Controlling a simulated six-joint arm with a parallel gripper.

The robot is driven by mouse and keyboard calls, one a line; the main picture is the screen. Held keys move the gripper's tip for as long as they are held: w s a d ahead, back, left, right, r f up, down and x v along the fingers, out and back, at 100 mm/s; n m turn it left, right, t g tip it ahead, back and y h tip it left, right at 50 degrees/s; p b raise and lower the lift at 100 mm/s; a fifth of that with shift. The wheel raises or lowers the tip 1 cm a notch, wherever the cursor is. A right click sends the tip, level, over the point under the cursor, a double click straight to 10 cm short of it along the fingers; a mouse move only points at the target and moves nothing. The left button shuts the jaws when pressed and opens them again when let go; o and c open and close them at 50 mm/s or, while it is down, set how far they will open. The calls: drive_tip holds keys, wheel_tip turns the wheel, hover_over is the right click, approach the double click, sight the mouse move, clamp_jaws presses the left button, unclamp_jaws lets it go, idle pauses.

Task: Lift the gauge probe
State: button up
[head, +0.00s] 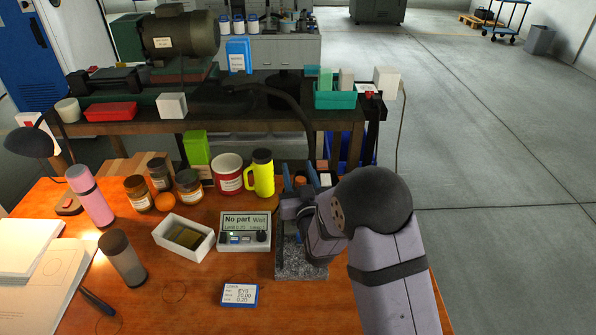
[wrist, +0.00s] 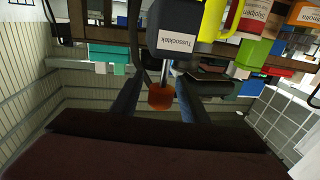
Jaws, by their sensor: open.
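My gripper (wrist: 160,103) is open, its two blue fingers on either side of a small orange knob (wrist: 160,97). The knob is on a thin metal rod joined to a dark, labelled block (wrist: 178,28), which seems to be the gauge probe's holder. I see a gap beside the knob on each side. In the head view my gripper (head: 298,176) is above the stone base (head: 301,268) of the gauge stand, and the orange knob (head: 300,181) shows small between the fingers. My wrist hides most of the stand. The gauge display (head: 245,224) reads "No part Wait".
A white tray (head: 161,236) with a yellowish part in it is left of the display. A blue-edged card (head: 239,295) lies in front. Clear wood lies at the front.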

drive_tip(key=s+d+b, duration=0.1)
drive_tip(key=s, duration=0.6)
drive_tip(key=shift+b, duration=0.4)
drive_tip(key=shift+d+r, duration=0.1)
drive_tip(key=s+d+f+m+g+h+p, duration=0.2)
drive_tip(key=s+d+f+g+p, duration=0.2)
drive_tip(key=s+d+g+p, duration=0.55)
drive_tip(key=s+d+r+g, duration=0.1)
drive_tip(key=s+d+g, duration=0.2)
drive_tip(key=s+g, duration=0.5)
drive_tip(key=s, duration=1.2)
drive_tip(key=shift+h+b, duration=0.3)
drive_tip(key=shift+h, duration=0.1)
drive_tip(key=shift+r, duration=0.1)
